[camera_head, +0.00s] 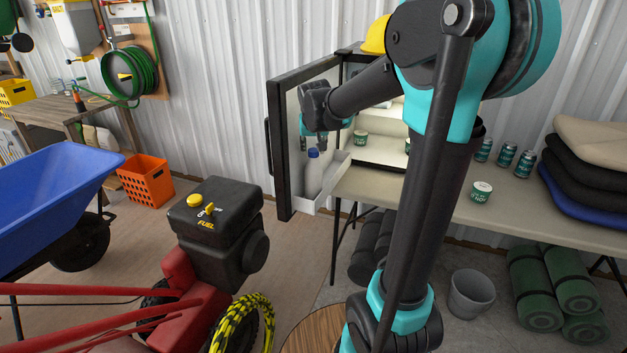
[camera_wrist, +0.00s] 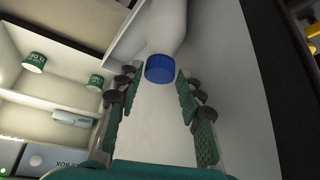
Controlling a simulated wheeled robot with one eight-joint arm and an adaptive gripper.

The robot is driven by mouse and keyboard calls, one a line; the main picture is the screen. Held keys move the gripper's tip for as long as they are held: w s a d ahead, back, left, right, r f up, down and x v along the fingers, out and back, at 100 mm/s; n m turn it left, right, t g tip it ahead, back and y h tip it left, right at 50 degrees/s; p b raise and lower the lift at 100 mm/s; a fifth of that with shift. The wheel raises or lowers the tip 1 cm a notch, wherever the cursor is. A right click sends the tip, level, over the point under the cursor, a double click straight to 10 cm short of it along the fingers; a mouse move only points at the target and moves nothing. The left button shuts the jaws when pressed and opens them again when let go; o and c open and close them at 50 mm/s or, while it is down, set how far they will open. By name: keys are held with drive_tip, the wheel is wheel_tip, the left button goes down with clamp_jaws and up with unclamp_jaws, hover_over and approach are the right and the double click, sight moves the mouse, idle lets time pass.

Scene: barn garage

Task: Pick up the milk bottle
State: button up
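The milk bottle (camera_head: 313,178) is white with a blue cap. It stands upright in the door bin of an open fridge door (camera_head: 283,150). My gripper (camera_head: 313,143) is above the bottle, pointing down, with its fingers near the cap. In the wrist view the bottle (camera_wrist: 167,28) is at the top, and its blue cap (camera_wrist: 160,69) lies between the spread green-padded fingertips of my gripper (camera_wrist: 157,84). A gap shows on both sides of the cap. The gripper is open and holds nothing. The bottle's base is hidden by the bin's front.
A red machine with a black engine (camera_head: 215,235) stands in front of the door.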

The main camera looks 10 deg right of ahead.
drive_tip(key=shift+x, duration=0.85)
clamp_jaws()
